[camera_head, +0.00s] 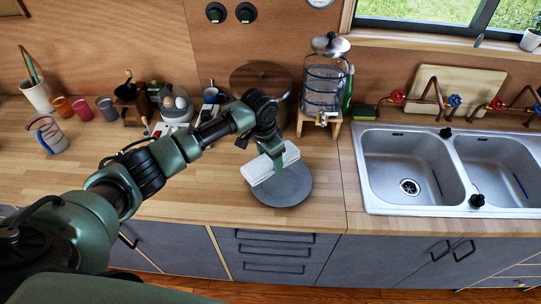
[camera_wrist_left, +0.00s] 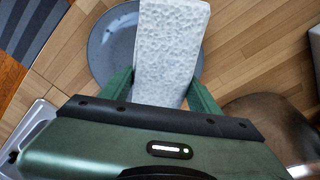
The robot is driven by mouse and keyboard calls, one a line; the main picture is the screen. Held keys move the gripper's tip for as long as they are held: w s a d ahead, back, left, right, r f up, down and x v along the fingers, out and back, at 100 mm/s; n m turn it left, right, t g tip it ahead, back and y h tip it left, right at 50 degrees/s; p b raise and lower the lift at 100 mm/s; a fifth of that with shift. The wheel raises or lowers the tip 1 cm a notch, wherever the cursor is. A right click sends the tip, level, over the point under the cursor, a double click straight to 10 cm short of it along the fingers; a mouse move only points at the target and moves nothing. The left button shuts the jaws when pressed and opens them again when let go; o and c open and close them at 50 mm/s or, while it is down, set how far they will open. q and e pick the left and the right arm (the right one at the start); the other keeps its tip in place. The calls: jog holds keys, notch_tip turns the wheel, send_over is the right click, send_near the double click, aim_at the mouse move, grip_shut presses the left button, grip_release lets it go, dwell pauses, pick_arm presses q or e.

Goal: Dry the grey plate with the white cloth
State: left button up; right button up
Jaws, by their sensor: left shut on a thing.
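The grey plate (camera_head: 297,190) lies flat on the wooden counter, left of the sink. The white cloth (camera_head: 262,167) is a folded, textured block over the plate's upper left part. My left gripper (camera_head: 278,163) is shut on the cloth from above. In the left wrist view the cloth (camera_wrist_left: 168,50) sits between my two green fingers (camera_wrist_left: 160,88), and the plate (camera_wrist_left: 108,46) shows behind and beside it. The cloth overlaps the plate; I cannot tell whether it touches the surface. My right gripper is not in view.
A double sink (camera_head: 408,165) is to the right. A glass drink dispenser (camera_head: 325,85) on a wooden stand is behind the plate. Cups and a glass jug (camera_head: 48,134) stand at the left. The counter left of the plate is clear.

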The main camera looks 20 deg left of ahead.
pick_arm(q)
jog(key=shift+a+r, duration=0.1)
jog(key=shift+r, duration=0.65)
jog(key=shift+d+r, duration=0.2)
jog(key=shift+r, duration=0.2)
jog(key=shift+a, duration=0.1)
